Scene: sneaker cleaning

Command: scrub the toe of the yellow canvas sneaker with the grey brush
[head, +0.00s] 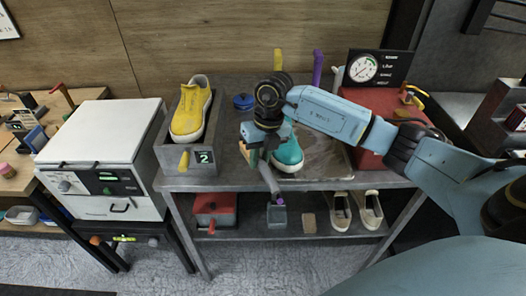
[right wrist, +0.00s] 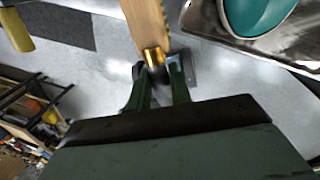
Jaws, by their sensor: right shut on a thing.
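The yellow canvas sneaker (head: 190,112) rests on a grey stand (head: 205,158) marked 2, at the left of the metal bench, its toe toward me. My right gripper (head: 260,152) is above the bench's front edge, to the right of the sneaker and apart from it. My left gripper is not in view.
A teal shoe (head: 288,155) sits on a metal tray (head: 325,160) just right of my gripper. A white box (head: 100,140) stands left; a red box with a dial (head: 362,68) stands right. My right arm spans the tray.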

